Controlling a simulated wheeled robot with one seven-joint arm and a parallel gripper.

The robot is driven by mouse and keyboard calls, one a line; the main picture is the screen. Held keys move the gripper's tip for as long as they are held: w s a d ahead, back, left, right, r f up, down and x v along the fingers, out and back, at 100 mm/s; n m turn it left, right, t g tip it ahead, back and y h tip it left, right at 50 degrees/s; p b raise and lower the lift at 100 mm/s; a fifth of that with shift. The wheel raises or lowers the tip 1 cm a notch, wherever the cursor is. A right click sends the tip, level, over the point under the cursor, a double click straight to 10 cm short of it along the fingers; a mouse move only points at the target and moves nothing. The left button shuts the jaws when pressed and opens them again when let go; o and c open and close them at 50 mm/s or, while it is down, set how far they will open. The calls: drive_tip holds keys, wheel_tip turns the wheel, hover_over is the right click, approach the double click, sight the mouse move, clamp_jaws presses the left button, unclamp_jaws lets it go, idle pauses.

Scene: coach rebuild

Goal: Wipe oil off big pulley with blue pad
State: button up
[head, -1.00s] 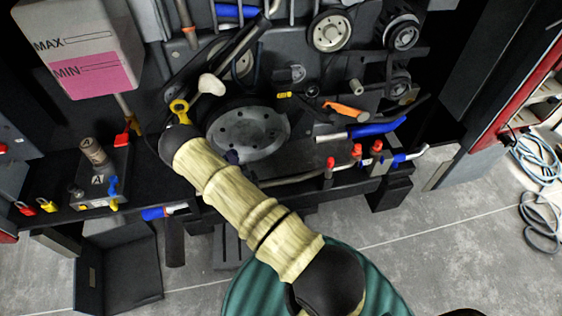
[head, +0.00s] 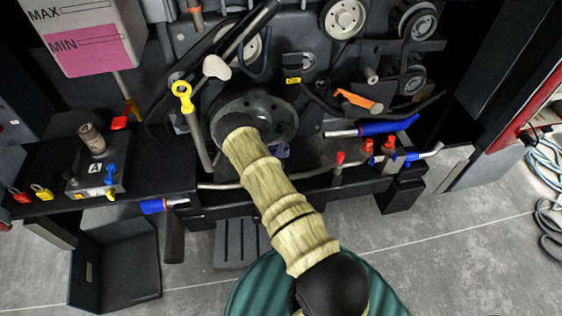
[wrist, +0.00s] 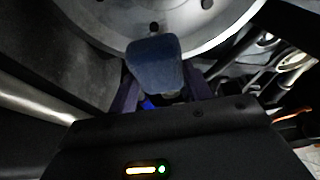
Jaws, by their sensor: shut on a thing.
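The big pulley (head: 275,108) is a grey metal disc with bolt holes, low in the middle of the engine in the head view. My arm covers its lower left part. In the wrist view its pale face and rim (wrist: 215,28) fill the top. My gripper (wrist: 162,92) is shut on the blue pad (wrist: 154,62), a dark blue rounded block. The pad overlaps the pulley's lower rim in the wrist view; I cannot tell whether it touches. In the head view my gripper is mostly hidden behind my arm. I cannot make out oil on the pulley.
Blue hoses (head: 388,127), red-capped fittings (head: 388,145) and an orange-handled tool (head: 358,101) are to the right. Smaller pulleys (head: 344,18) are above.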

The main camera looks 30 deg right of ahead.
drive_tip(key=shift+d+f, duration=0.2)
drive_tip(key=shift+r, duration=0.1)
drive_tip(key=shift+w+d+b, duration=0.25)
drive_tip(key=shift+w+b, duration=0.05)
drive_tip(key=shift+w, duration=0.65)
drive_tip(key=shift+w+d+b, duration=0.3)
drive_tip(key=shift+w+b, duration=0.05)
drive_tip(key=shift+w, duration=0.6)
drive_tip(key=shift+w+d+b, duration=0.25)
drive_tip(key=shift+w+b, duration=0.05)
drive_tip(key=shift+w, duration=0.65)
drive_tip(key=shift+w+d+b, duration=0.25)
drive_tip(key=shift+w+b, duration=0.3)
drive_tip(key=shift+w, duration=0.35)
drive_tip(key=shift+s+d, duration=0.2)
drive_tip(key=shift+d, duration=0.45)
drive_tip(key=shift+s+d, duration=0.25)
drive_tip(key=shift+d, duration=0.35)
drive_tip(key=shift+s+d, duration=0.2)
drive_tip(key=shift+d, duration=0.45)
drive_tip(key=shift+w+b, duration=0.15)
drive_tip(key=shift+b, duration=0.2)
